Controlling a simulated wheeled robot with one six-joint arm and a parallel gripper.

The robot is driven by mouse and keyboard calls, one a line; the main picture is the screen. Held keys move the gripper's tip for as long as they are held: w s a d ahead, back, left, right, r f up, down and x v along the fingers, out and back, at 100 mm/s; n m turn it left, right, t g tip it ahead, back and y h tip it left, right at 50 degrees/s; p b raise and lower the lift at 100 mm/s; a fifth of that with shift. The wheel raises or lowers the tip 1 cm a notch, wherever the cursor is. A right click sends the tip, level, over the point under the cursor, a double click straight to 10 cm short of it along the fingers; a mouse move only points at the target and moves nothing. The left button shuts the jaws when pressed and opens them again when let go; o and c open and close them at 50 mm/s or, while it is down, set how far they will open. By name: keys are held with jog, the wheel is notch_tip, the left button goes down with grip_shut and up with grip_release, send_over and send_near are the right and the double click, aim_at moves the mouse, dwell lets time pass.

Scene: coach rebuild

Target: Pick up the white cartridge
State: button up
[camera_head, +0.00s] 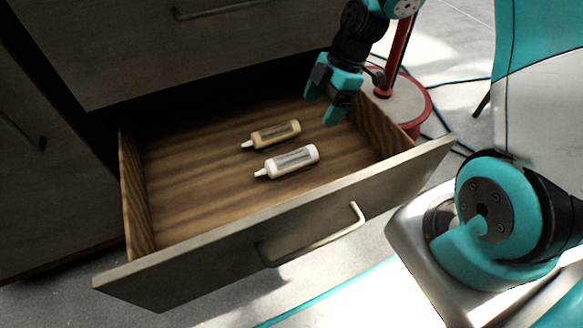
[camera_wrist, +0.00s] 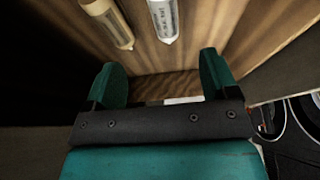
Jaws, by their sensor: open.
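The white cartridge (camera_head: 291,161) lies on its side in the open wooden drawer (camera_head: 190,209), its nozzle pointing left. In the wrist view the white cartridge (camera_wrist: 163,18) shows at the top, beyond the fingertips and cut off by the frame edge. A tan cartridge (camera_head: 275,134) lies just behind it, roughly parallel and apart from it; it also shows in the wrist view (camera_wrist: 107,22). My gripper (camera_head: 332,96) is open and empty above the drawer's right back part, up and to the right of both cartridges. Its two teal fingers (camera_wrist: 164,82) stand apart with nothing between them.
The drawer front with its metal handle (camera_head: 318,240) and the side walls edge the space. A closed drawer front (camera_head: 190,40) overhangs the back. A red-rimmed round base (camera_head: 410,104) and cables lie right of the drawer. The drawer floor left of the cartridges is clear.

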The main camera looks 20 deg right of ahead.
aim_at(297, 153)
jog(key=b+x, duration=0.3)
jog(key=x, duration=0.7)
jog(key=shift+a, duration=0.2)
jog(key=b+x, duration=0.2)
jog(key=x, duration=0.1)
jog(key=b+x, duration=0.1)
jog(key=x, duration=0.1)
jog(key=shift+s+a+f, duration=0.1)
jog(key=shift+s+a, duration=0.15)
jog(key=shift+s, duration=0.05)
jog(key=shift+c, duration=0.3)
jog(key=c, duration=1.1)
